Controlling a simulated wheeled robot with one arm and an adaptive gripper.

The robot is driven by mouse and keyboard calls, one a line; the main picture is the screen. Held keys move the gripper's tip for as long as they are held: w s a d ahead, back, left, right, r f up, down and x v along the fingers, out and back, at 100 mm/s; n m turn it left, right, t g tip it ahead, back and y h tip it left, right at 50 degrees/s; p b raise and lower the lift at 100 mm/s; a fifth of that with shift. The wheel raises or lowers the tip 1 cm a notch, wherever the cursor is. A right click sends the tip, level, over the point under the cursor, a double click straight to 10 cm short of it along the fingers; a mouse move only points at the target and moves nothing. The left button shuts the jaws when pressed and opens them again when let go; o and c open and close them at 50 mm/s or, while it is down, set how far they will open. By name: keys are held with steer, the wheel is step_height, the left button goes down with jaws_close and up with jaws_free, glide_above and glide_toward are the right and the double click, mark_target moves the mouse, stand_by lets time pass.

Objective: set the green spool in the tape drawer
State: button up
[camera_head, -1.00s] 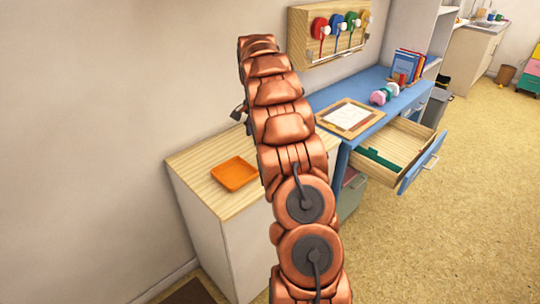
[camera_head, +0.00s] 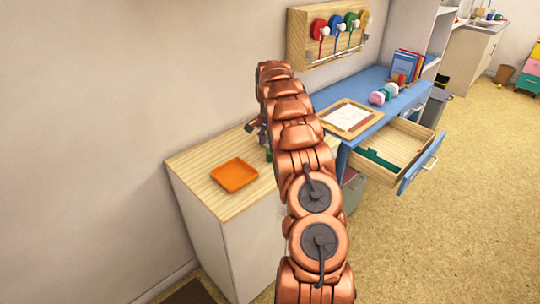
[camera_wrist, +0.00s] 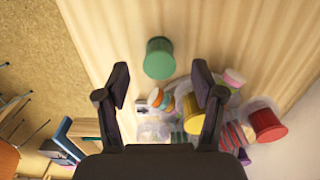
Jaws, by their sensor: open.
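A green spool-like cylinder (camera_wrist: 159,58) stands on a light wooden top in the wrist view, just beyond my fingertips and near the line between them. In the head view my arm hides the gripper and that cylinder. The open drawer (camera_head: 395,145) of the blue desk has a pale wooden inside, with a green piece (camera_head: 380,160) lying in it. A green spool (camera_head: 352,20) also hangs on the wall rack. I cannot tell the drawer's label.
Clear containers and coloured pieces, including a red cylinder (camera_wrist: 268,124) and a yellow one (camera_wrist: 195,114), crowd beside the green cylinder. An orange tray (camera_head: 234,175) lies on the wooden cabinet top (camera_head: 200,160). A framed sheet (camera_head: 348,117) lies on the blue desk (camera_head: 375,85).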

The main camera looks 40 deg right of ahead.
mark_target(270, 152)
steer(key=shift+f+p, duration=0.4)
steer(key=shift+f, duration=1.55)
steer(key=c, duration=1.1)
